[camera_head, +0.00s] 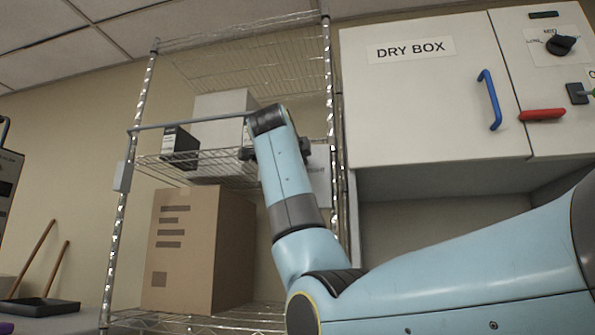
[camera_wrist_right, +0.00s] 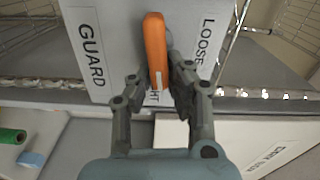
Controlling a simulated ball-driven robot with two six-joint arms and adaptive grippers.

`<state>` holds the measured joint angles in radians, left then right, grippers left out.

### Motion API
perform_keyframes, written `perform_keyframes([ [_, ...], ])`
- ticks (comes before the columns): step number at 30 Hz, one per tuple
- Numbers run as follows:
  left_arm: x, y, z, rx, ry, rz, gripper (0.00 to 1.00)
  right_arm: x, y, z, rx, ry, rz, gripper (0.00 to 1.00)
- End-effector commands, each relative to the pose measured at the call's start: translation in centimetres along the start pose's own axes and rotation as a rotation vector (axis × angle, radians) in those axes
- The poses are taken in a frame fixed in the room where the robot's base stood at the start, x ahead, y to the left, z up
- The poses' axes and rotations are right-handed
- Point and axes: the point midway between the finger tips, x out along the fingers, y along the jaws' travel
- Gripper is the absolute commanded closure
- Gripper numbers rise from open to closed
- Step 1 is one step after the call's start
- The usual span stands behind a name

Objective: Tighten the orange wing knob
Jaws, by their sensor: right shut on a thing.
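The orange wing knob (camera_wrist_right: 155,48) is seen nearly edge-on in the right wrist view, in front of a white panel (camera_wrist_right: 112,22) lettered GUARD and LOOSE; a third word is mostly covered, with only "HT" showing. My right gripper (camera_wrist_right: 160,84) is shut on the knob, with one dark finger on each side of its lower part. In the head view my right arm reaches to the wire rack and hides the knob; part of a white panel (camera_head: 321,185) shows just right of the wrist. My left gripper is not in view.
A wire rack (camera_head: 147,85) holds white boxes (camera_head: 222,104), a small black-and-white box (camera_head: 180,143) and a large cardboard box (camera_head: 190,250). A white DRY BOX cabinet (camera_head: 420,110) with blue handle (camera_head: 490,100) and red handle (camera_head: 541,115) stands close on the right.

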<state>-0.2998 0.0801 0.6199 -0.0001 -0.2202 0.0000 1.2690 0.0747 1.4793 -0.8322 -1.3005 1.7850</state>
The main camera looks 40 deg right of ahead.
Motion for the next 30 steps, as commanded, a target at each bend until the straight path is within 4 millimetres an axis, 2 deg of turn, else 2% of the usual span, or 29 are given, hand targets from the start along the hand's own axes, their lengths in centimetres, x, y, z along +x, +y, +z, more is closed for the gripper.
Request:
perform_keyframes([
  [1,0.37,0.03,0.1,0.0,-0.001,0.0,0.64,0.1,0.66,0.18,0.017,0.0,0.009,1.0],
  [10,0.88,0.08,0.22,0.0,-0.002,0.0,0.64,0.09,0.79,0.19,0.103,0.0,0.009,1.0],
  [24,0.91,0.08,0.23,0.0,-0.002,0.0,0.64,0.08,0.79,0.21,0.114,-0.001,0.01,1.0],
  [25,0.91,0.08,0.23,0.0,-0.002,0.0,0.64,0.08,0.79,0.21,0.114,-0.001,0.01,0.85],
  [30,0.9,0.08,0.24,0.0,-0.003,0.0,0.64,0.07,0.69,0.18,0.115,-0.001,0.007,0.63],
])
